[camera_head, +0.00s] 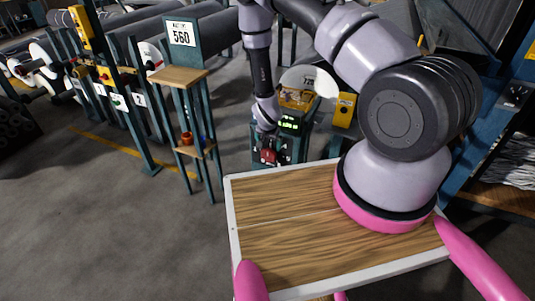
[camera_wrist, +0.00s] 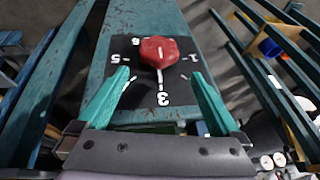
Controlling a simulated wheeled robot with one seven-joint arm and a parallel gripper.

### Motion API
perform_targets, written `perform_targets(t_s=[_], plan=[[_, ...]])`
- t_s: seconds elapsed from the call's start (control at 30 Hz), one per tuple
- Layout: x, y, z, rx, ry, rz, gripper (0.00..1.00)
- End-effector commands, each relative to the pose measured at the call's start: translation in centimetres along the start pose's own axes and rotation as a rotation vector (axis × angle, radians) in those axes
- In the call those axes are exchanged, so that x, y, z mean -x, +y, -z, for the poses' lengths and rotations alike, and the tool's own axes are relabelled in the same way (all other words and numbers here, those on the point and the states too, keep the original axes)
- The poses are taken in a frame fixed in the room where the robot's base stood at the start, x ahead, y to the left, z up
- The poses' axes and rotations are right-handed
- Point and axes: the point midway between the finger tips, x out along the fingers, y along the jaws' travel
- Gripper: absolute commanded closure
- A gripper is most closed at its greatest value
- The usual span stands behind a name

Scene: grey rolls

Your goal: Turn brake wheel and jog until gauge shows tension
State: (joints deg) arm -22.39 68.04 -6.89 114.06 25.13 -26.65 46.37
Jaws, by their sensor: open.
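The brake wheel appears as a red knob (camera_wrist: 159,52) with a white pointer line, on a black dial plate (camera_wrist: 122,47) with white numbers, seen upside down. The line points towards the 3. My gripper (camera_wrist: 161,74) is open, with its two teal fingers apart on either side of the knob's near edge. The knob lies just beyond the fingertips, and I cannot tell whether they touch it. In the head view, the red knob (camera_head: 268,156) is below my wrist. A small green lit display (camera_head: 290,124) is beside it; its reading is too small to read.
A wooden board with a white rim (camera_head: 231,215) is in front of me. A stand with a "560" sign (camera_head: 181,33) and wooden shelf is to the left. A yellow control box (camera_head: 343,109) is right of the display. Grey floor is free at left.

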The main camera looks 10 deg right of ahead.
Motion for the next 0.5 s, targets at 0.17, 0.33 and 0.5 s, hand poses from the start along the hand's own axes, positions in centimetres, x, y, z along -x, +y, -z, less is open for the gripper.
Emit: perform_targets(t_s=[0.17,0.33,0.5], plan=[[-1.5,0.5,-0.5,0.002,0.003,-0.004,0.0],[-4.2,0.5,-0.5,0.001,0.003,-0.005,0.0],[-7.6,0.5,-0.5,0.002,0.003,-0.004,0.0]])
